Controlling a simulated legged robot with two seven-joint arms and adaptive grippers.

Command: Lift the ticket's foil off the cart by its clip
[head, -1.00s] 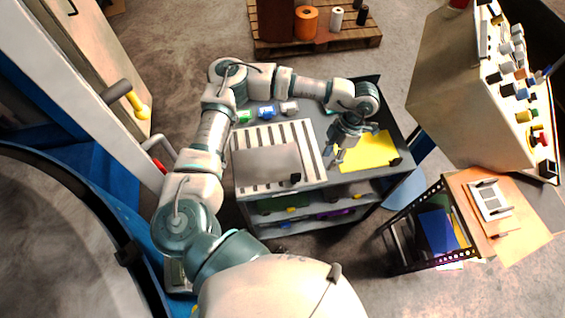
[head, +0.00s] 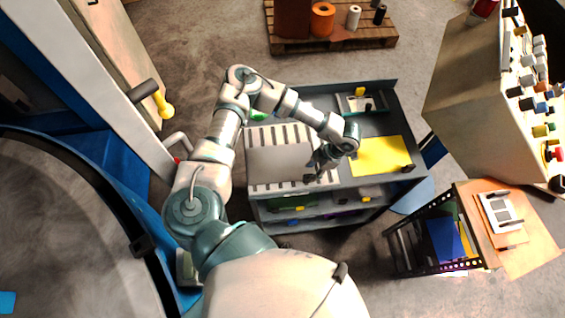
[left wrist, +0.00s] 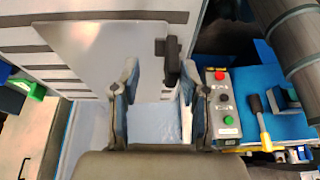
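A grey foil sheet (head: 280,163) lies on the white slatted part of the cart top (head: 378,126). Its black clip (left wrist: 170,62) shows at the sheet's edge in the left wrist view. My left gripper (head: 318,170) is at the right edge of this sheet in the head view and hides the clip there. In the left wrist view the fingers of this gripper (left wrist: 158,88) are apart, with the clip ahead of the gap, towards the right finger. Nothing is held. A yellow sheet (head: 381,156) with a black clip (head: 407,169) lies to the right. My right gripper is out of view.
A small tray (head: 347,103) sits at the cart's back. A stand (head: 520,237) with a white framed card (head: 499,212) is at the right, below a cabinet with knobs (head: 475,75). A pallet (head: 335,42) stands behind. The left wrist view shows a button box (left wrist: 223,105).

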